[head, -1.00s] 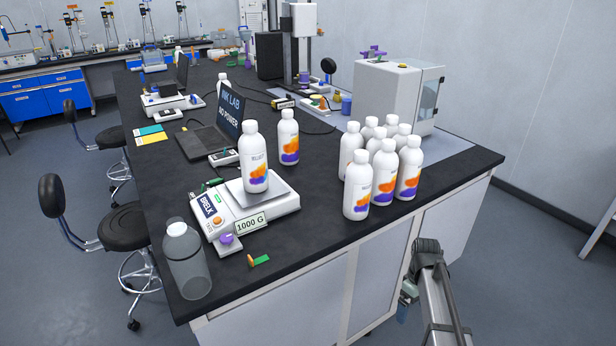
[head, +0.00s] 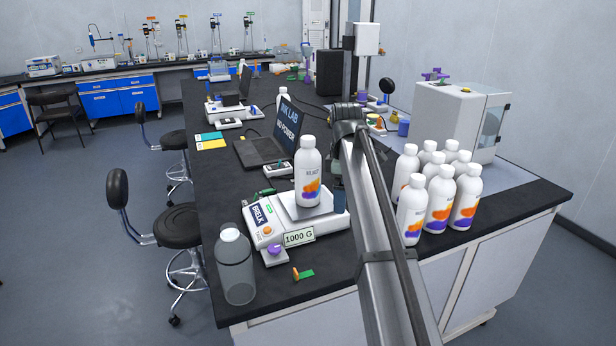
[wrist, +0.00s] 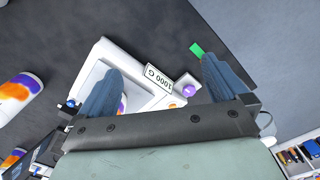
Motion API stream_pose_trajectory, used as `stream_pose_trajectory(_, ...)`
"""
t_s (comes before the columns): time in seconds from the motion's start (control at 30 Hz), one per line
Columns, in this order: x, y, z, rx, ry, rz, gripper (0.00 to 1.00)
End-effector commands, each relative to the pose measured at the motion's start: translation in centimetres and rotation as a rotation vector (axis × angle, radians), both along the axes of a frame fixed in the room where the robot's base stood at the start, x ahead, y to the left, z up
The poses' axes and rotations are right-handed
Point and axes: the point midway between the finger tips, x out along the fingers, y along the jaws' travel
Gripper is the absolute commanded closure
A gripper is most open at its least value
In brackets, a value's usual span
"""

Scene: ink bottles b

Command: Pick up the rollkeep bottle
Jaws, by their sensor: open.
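White bottles with orange and purple labels are in view; the label names are too small to read, so I cannot tell which is the rollkeep bottle. One bottle (head: 308,172) stands upright on the scale (head: 272,226). A group of several more (head: 440,195) stands at the right. My gripper (wrist: 163,70) is open and empty above the scale area; in the head view my arm mostly hides it. In the wrist view the scale (wrist: 97,60) shows between and left of the fingers, and a labelled bottle is largely hidden behind the left finger.
A grey translucent bottle (head: 235,268) stands at the table's front left corner. A 1000 G sign (head: 299,237) fronts the scale, with a small green and orange item (head: 303,273) nearby. A laptop (head: 268,150) and a white machine (head: 455,115) stand farther back.

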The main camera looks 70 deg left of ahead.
Motion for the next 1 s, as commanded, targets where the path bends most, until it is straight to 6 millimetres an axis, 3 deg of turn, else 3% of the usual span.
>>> stream_pose_trajectory(0.03, 0.3, 2.6, 1.3, -0.001, 0.001, 0.042, 0.00)
stream_pose_trajectory(0.47, 3.4, 16.8, 7.6, -0.016, 0.031, 0.424, 0.00)
stream_pose_trajectory(0.6, 2.3, 20.5, 11.4, -0.011, 0.032, 0.553, 0.00)
stream_pose_trajectory(0.7, 0.4, 21.4, 14.3, -0.007, 0.028, 0.622, 0.00)
stream_pose_trajectory(0.8, -0.6, 21.7, 15.7, -0.006, 0.025, 0.655, 0.00)
stream_pose_trajectory(1.0, -1.1, 21.7, 15.3, -0.006, 0.025, 0.668, 0.00)
